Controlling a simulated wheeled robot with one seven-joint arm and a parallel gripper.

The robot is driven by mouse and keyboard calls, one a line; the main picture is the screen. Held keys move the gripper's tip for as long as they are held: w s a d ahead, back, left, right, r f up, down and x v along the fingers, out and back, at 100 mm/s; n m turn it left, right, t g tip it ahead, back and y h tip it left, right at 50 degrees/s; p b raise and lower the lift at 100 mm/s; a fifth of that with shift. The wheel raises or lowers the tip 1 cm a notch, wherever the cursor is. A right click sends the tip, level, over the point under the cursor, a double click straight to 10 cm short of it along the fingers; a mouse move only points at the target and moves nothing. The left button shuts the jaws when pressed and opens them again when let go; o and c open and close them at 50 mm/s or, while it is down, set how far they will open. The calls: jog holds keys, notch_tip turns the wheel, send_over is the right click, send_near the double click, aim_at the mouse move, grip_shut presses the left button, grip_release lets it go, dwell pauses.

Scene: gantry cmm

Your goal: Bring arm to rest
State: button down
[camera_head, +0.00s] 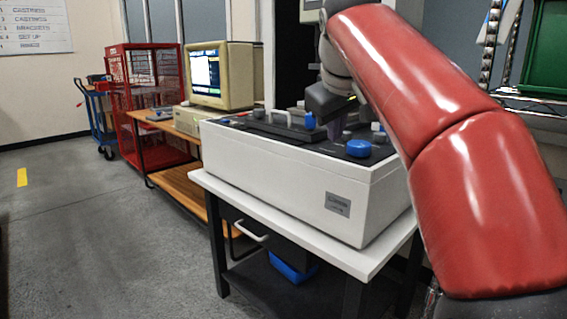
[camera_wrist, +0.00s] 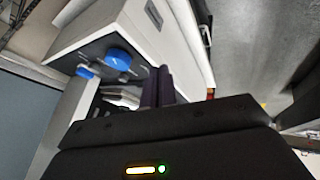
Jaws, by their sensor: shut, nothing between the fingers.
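My red-covered arm (camera_head: 455,150) reaches in from the right and bends down over a white machine (camera_head: 290,180) on a table. My gripper (camera_head: 334,130) points down at the top of the machine, among its small parts. In the wrist view its two dark fingers (camera_wrist: 158,75) lie side by side, shut with nothing between them. I cannot tell whether the fingertips touch the machine. A blue round knob (camera_head: 358,148) sits on the machine's top near the front edge, and also shows in the wrist view (camera_wrist: 118,58).
The white table (camera_head: 335,258) holds the machine, with a blue bin (camera_head: 290,268) below. Left of it are a wooden bench (camera_head: 180,186), a beige monitor (camera_head: 222,77), a red cage (camera_head: 150,90) and a blue trolley (camera_head: 98,115). The grey floor (camera_head: 90,230) at left is clear.

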jog(key=s+d+f+m, duration=0.3)
jog(key=s+f, duration=0.9)
jog(key=f, duration=0.3)
jog(key=s+d+f+m+g, duration=0.1)
jog(key=s+d+f+m, duration=0.2)
jog(key=s+f, duration=1)
notch_tip(320, 180, down, 2)
jog(key=shift+f+y, duration=0.15)
jog(key=shift+y, duration=0.15)
jog(key=c, duration=2.2)
grip_release()
